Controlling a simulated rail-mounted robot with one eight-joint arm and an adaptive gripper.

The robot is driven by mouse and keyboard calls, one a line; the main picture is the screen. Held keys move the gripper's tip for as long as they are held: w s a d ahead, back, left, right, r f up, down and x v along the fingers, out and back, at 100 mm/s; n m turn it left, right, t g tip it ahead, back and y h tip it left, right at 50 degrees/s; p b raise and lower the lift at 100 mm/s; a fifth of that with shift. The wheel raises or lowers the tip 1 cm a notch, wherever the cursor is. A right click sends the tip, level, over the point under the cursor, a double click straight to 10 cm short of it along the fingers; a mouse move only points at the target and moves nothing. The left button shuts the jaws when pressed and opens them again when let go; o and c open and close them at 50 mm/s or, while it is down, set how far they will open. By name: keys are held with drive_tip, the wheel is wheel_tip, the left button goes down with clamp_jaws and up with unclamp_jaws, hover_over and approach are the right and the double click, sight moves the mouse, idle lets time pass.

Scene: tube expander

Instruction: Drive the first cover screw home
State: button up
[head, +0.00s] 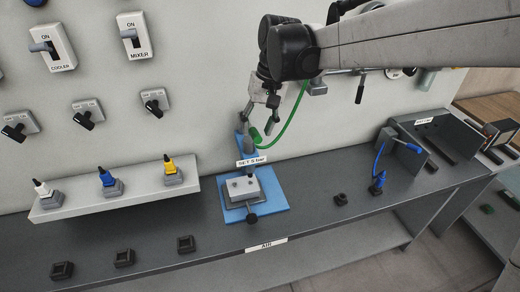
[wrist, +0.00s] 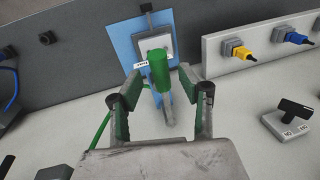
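A grey block with a light cover plate (head: 240,189) sits on a blue mat (head: 275,196). Small dark dots show on the plate; I cannot tell which is the first cover screw. A dark knob (head: 252,218) sticks out at the block's front. A green cylindrical tool handle (wrist: 159,69) stands between my gripper's fingers (wrist: 160,84) in the wrist view, with a gap on both sides. My gripper (head: 260,118) is open by the wall behind the block. A green hose (head: 289,124) curves up beside it. The tool's tip is hidden.
A raised grey shelf (head: 120,196) with white, blue and yellow connectors stands to the left. Several dark sockets (head: 124,258) line the front of the bench. A blue-cabled plug (head: 377,184) stands to the right. Switches cover the wall at left.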

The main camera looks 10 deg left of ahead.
drive_tip(key=r+p, duration=0.1)
drive_tip(key=r, duration=0.1)
drive_tip(key=d+r+p, duration=0.1)
drive_tip(key=r, duration=0.1)
drive_tip(key=shift+w+r, duration=0.1)
drive_tip(key=shift+r, duration=0.15)
idle(0.5)
drive_tip(key=s+d+f+m+t+b, duration=0.1)
drive_tip(key=s+d+f+t+b, duration=0.2)
drive_tip(key=d, duration=0.6)
drive_tip(key=s+d+f+m+t+b, duration=0.1)
drive_tip(key=s+d+f+m+b, duration=0.15)
drive_tip(key=s+d+b, duration=0.4)
drive_tip(key=s+d+f+t+b, duration=0.2)
drive_tip(key=s+d+f, duration=0.15)
drive_tip(key=d, duration=0.65)
drive_tip(key=s+d+f+m+t+h+b, duration=0.1)
drive_tip(key=s+d+f+h+b, duration=0.1)
drive_tip(key=s+d+f+b, duration=0.2)
drive_tip(key=s+d+f, duration=0.2)
drive_tip(key=d+f, duration=0.1)
drive_tip(key=f, duration=0.1)
drive_tip(key=shift+s+d+f+m+t, duration=0.15)
drive_tip(key=shift+s+m+t, duration=0.1)
drive_tip(key=shift+m+t, duration=0.15)
